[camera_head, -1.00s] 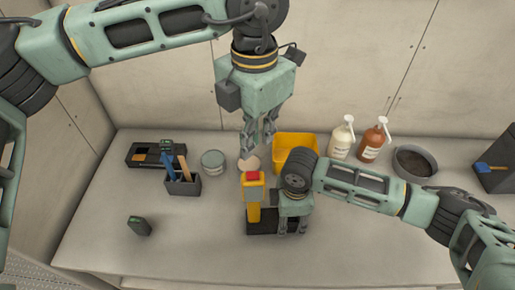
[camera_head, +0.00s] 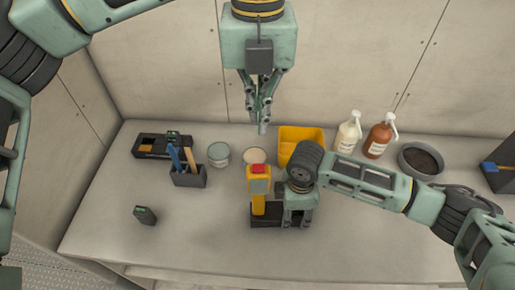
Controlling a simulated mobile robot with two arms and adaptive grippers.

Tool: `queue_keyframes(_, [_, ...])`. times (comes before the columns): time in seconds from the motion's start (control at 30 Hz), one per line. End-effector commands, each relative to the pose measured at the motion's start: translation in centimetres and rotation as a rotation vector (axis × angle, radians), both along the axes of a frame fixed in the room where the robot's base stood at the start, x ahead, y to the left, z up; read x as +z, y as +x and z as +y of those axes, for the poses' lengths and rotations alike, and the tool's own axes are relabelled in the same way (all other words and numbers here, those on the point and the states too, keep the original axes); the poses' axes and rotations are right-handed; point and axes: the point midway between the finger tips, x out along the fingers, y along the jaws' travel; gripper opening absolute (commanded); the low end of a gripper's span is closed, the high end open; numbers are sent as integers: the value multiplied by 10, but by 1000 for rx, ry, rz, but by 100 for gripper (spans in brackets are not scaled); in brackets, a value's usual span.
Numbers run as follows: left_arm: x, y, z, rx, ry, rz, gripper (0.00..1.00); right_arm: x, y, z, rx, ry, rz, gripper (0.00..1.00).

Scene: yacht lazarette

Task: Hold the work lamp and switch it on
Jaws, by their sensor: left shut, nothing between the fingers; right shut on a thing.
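The work lamp (camera_head: 258,204) is yellow with a red button (camera_head: 258,169) on its top. It stands upright by a dark tray (camera_head: 265,221) in the middle of the bench. My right gripper (camera_head: 290,222) comes in from the right and is shut on the lamp's side; its fingertips are mostly hidden by its own body. My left gripper (camera_head: 262,130) hangs above and behind the lamp, pointing down. Its fingers are together and empty, apart from the red button.
A yellow bin (camera_head: 300,134), a white bottle (camera_head: 347,138), a brown bottle (camera_head: 379,137) and a dark bowl (camera_head: 420,161) stand behind and right. A tool holder (camera_head: 189,178), a can (camera_head: 219,155) and a small dark box (camera_head: 145,215) are left. The front bench is clear.

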Motion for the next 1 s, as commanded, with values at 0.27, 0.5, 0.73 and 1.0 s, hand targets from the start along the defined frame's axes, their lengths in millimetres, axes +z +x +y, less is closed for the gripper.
queue_keyframes(0.27, [-38,-1,1,-1,3,5,0,0,1,0,-1,0,-1,13])
queue_keyframes(0.5, [-90,-1,1,-1,2,4,0,0,1,0,-1,0,-1,13])
queue_keyframes(0.73, [-126,0,1,-1,1,2,0,0,1,0,-1,0,-1,13])
queue_keyframes(1.0, [-139,0,1,-1,1,0,0,0,0,0,-1,0,-1,13])
